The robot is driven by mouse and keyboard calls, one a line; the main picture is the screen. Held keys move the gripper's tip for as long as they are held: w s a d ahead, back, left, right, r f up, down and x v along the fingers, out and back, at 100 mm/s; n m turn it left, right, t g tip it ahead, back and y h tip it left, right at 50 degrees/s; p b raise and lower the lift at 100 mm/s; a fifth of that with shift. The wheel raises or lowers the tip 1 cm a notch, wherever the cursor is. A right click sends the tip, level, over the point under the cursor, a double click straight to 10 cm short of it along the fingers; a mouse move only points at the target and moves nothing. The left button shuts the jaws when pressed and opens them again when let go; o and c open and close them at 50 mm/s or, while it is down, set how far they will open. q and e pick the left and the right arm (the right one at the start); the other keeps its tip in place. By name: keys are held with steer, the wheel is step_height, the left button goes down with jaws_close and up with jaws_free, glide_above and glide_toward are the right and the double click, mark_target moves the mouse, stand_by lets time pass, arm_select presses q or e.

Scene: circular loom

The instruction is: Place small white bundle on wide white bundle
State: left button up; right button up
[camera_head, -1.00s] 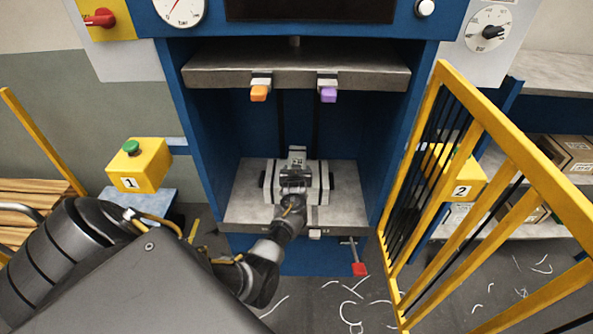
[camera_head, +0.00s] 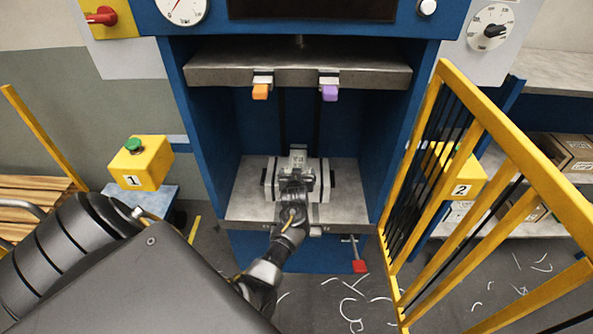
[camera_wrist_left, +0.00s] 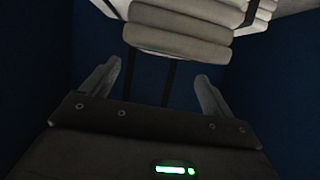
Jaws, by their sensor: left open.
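The wide white bundle (camera_head: 325,187) lies crosswise on the grey press bed, with dark bands near its ends. The small white bundle (camera_head: 298,158) shows just behind my left gripper and appears to sit on the middle of the wide one; their contact is hidden. My left gripper (camera_head: 295,179) is over the wide bundle and covers part of both. In the left wrist view the gripper (camera_wrist_left: 157,75) is open with nothing between its fingers. Pale rolls (camera_wrist_left: 165,40) lie beyond the fingertips, apart from them. My right gripper is out of view.
A yellow fence (camera_head: 437,110) stands at right. A yellow button box (camera_head: 145,172) stands at left.

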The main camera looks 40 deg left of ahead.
arm_select(q)
steer(key=v, duration=0.6)
steer(key=shift+s, duration=0.15)
